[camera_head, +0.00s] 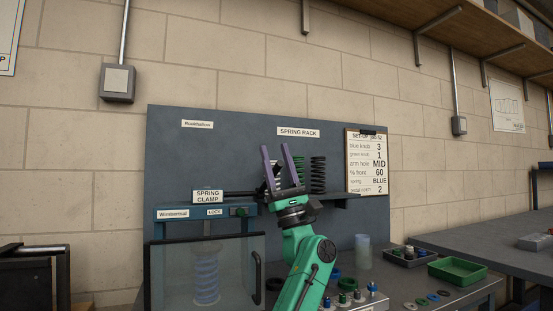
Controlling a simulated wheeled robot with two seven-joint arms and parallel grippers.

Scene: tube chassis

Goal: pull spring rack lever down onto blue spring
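A pale blue spring (206,278) stands upright behind a clear panel at the lower left of the blue-grey stand. Above it is a white SPRING CLAMP label (208,196), with a dark horizontal bar (240,193) running right from it toward my gripper; this may be the lever. My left gripper (275,147) has purple fingers pointing up and spread apart, in front of the spring rack. Whether it touches the bar is hidden. On the rack, a green spring (299,168) and a black spring (318,175) stand right of the fingers. My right gripper is not in view.
A set-up card (367,162) hangs right of the springs and reads spring BLUE. A green tray (457,270), coloured rings (432,297), a dark parts tray (410,256) and a clear cylinder (362,250) occupy the bench at right. A grey worktable extends farther right.

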